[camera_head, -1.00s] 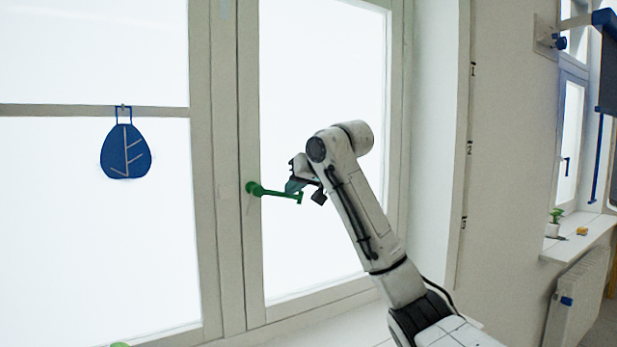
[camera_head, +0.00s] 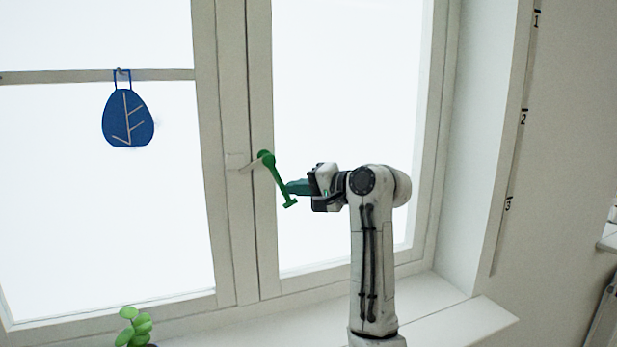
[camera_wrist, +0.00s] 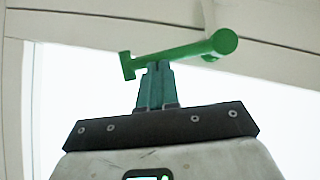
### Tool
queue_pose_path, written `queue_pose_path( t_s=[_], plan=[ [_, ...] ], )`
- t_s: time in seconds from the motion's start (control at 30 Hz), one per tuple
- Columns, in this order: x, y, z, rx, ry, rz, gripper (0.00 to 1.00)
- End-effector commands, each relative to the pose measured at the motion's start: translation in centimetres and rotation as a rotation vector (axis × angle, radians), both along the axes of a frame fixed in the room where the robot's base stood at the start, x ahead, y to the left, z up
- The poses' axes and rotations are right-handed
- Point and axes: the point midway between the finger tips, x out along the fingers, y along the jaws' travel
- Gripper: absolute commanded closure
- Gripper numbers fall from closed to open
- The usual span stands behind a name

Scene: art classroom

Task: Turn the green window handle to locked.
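The green window handle (camera_head: 277,178) is on the right sash's frame in the head view. It slants down and to the right from its round pivot, with a short crosspiece at its lower end. My gripper (camera_head: 290,187) is at the lower part of the handle, from the right. In the wrist view the handle (camera_wrist: 180,52) runs across the tips of my gripper (camera_wrist: 157,68). The two teal fingers look pressed together, with no clear gap. The tips appear to touch the handle, but I cannot see the bar between them.
A pale latch piece (camera_head: 238,161) sits on the frame left of the pivot. A blue leaf-shaped ornament (camera_head: 128,119) hangs on the left window. A green plant (camera_head: 134,327) stands at the lower left. The white sill (camera_head: 450,325) runs below the window.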

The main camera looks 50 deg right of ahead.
Motion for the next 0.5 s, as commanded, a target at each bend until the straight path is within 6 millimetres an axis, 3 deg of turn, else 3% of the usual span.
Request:
queue_pose_path(
  t_s=[0.5],
  plan=[
    [1.2,1.9,-1.4,0.272,-0.168,0.0,1.0]
  ],
)
